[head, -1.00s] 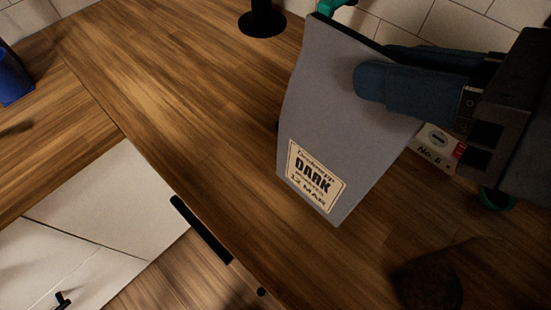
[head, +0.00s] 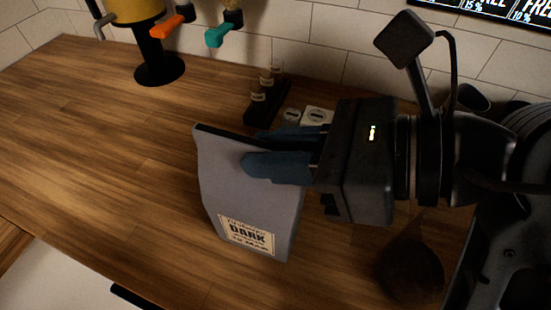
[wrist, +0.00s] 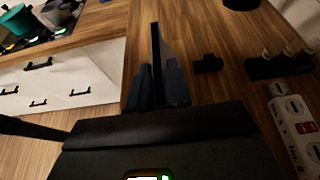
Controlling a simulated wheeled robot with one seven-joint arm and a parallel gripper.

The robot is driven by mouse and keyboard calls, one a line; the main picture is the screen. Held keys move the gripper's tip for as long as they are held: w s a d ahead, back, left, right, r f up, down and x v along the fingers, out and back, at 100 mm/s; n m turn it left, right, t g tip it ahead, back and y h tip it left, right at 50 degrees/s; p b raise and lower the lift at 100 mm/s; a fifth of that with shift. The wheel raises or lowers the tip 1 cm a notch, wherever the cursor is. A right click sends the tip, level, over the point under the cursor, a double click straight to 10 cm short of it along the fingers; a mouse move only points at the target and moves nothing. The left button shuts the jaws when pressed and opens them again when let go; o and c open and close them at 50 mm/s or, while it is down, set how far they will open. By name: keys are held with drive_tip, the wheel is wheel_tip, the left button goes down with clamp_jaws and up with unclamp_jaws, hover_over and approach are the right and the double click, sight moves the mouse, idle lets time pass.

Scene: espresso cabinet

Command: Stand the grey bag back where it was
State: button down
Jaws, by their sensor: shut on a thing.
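The grey bag (head: 222,190) has a cream label reading DARK low on its front and a dark top edge. My gripper (head: 275,158) is shut on the bag's upper part from the right, one blue finger on each side. The bag is roughly upright and slightly tilted in the head view. I cannot tell whether its bottom touches the wooden counter (head: 110,150). In the wrist view the bag (wrist: 155,55) shows edge-on as a dark strip between the two blue fingers.
A dark rack with small vials (head: 264,95) and a white box (head: 318,116) stand behind the bag. A yellow dispenser on a black stand (head: 158,68) is at the back left. A dark round object (head: 410,270) is at the front right. The counter left of the bag is clear.

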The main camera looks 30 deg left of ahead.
drive_tip(key=shift+f, duration=0.1)
drive_tip(key=shift+f, duration=0.1)
drive_tip(key=c, duration=1.1)
unclamp_jaws()
drive_tip(key=shift+o, duration=0.2)
drive_tip(key=shift+d+r, duration=0.15)
drive_tip(key=shift+r, duration=0.1)
drive_tip(key=p+v, duration=0.2)
drive_tip(key=v, duration=0.9)
drive_tip(key=shift+d, duration=0.35)
drive_tip(key=shift+r, duration=0.1)
